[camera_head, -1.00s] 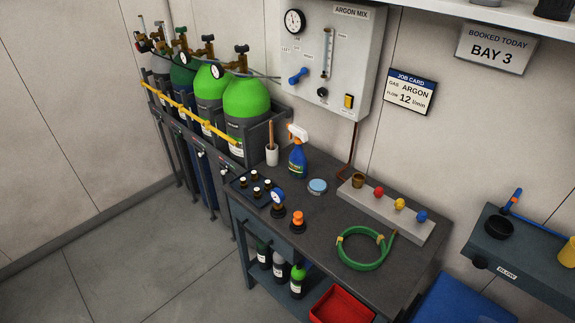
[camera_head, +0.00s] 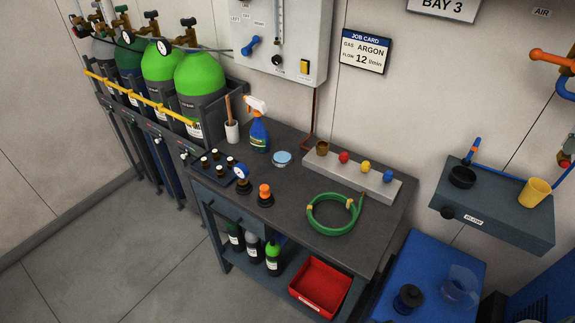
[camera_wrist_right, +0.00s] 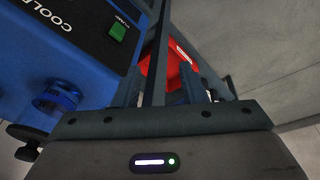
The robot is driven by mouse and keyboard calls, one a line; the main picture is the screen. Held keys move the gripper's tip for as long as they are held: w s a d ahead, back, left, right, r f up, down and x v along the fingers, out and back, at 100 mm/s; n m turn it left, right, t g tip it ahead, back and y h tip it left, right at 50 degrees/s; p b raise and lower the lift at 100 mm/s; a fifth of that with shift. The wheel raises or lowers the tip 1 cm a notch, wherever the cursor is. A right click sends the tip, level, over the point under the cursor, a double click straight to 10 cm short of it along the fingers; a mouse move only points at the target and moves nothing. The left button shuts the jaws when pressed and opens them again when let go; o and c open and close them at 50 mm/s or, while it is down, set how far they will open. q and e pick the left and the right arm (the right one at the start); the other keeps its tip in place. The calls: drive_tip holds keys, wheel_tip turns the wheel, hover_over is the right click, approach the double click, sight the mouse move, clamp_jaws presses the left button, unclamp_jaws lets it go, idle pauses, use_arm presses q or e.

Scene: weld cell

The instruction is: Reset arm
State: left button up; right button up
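The task's own object is my arm; neither arm nor gripper shows in the head view. In the right wrist view my right gripper (camera_wrist_right: 160,86) has its two dark fingers spread apart. Nothing is held between them; a dark frame post and a red tray (camera_wrist_right: 172,65) show beyond. A blue unit lettered "COOL..." (camera_wrist_right: 75,40) with a green switch stands left of the fingers. My left gripper is in no frame.
The dark workbench (camera_head: 290,215) holds a green hose coil (camera_head: 333,214), a spray bottle (camera_head: 259,132) and a fitting rack. The red tray (camera_head: 320,286) is on its lower shelf. Gas cylinders (camera_head: 201,85) stand left. A wall shelf (camera_head: 490,215) is right. Floor is clear at lower left.

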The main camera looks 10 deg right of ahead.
drive_tip(key=s+f+b, duration=0.2)
drive_tip(key=s+f, duration=0.2)
drive_tip(key=f, duration=0.7)
drive_tip(key=s+d+f+b, duration=0.1)
drive_tip(key=s+f, duration=0.3)
drive_tip(key=f, duration=0.6)
drive_tip(key=shift+d+f+g+b, duration=0.3)
drive_tip(key=shift+f+g+b, duration=0.05)
drive_tip(key=shift+g+b, duration=0.05)
drive_tip(key=shift+o, duration=0.2)
drive_tip(key=s+f+b, duration=0.2)
drive_tip(key=s+f, duration=0.9)
drive_tip(key=shift+s+d+f+g+b, duration=0.15)
drive_tip(key=shift+s+g+b, duration=0.15)
drive_tip(key=shift+s+b, duration=0.1)
drive_tip(key=shift+s+f, duration=0.1)
drive_tip(key=shift+s, duration=0.25)
